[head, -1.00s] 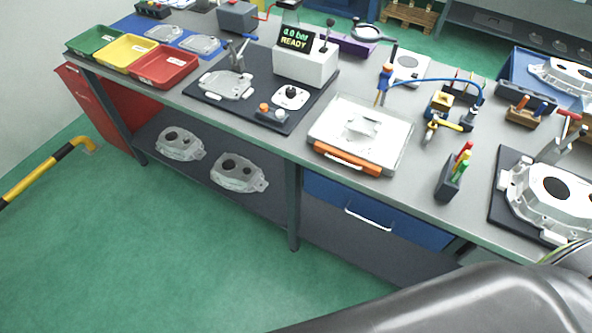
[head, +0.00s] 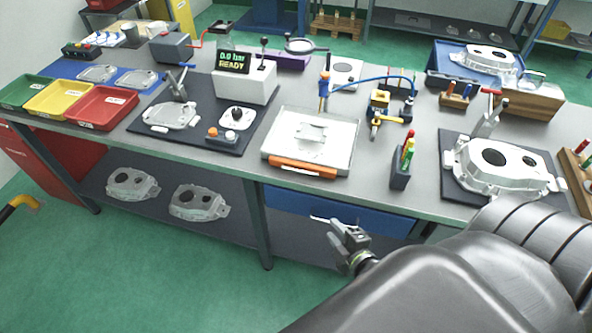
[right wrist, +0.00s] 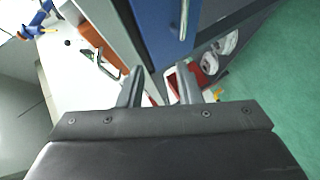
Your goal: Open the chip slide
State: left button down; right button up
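I cannot tell for sure which part is the chip slide. A pale shallow box with a clear rim (head: 350,165) and an orange front bar (head: 302,167) sits near the bench's front edge. The orange bar also shows in the right wrist view (right wrist: 91,38). Below it is a blue drawer front (head: 385,222), which looks shut; its metal handle shows in the right wrist view (right wrist: 183,20). My right gripper (head: 338,242) is in front of the drawer, below the bench top. Its fingers (right wrist: 158,88) are apart and empty. My left gripper is out of view.
A pen holder (head: 400,178) and a casting on a dark mat (head: 455,190) stand right of the box. A dark mat (head: 200,95) with parts and a READY display (head: 236,62) is to its left. Two castings lie on the lower shelf (head: 150,205). The green floor in front is clear.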

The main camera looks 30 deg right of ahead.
aim_at(298, 172)
notch_tip(298, 172, up, 10)
jog(key=w+a+n+t, duration=0.1)
jog(key=w+n+t, duration=0.1)
jog(key=n+t, duration=0.1)
jog(key=shift+y, duration=0.3)
jog(key=w+f, duration=0.1)
jog(key=w, duration=0.4)
jog(key=w+f, duration=0.1)
jog(key=w, duration=0.5)
jog(key=w+p, duration=0.1)
jog(key=w, duration=0.4)
jog(key=shift+w+d+f, duration=0.2)
jog(key=shift+d+f, duration=0.2)
jog(key=shift+c, duration=0.2)
grip_shut()
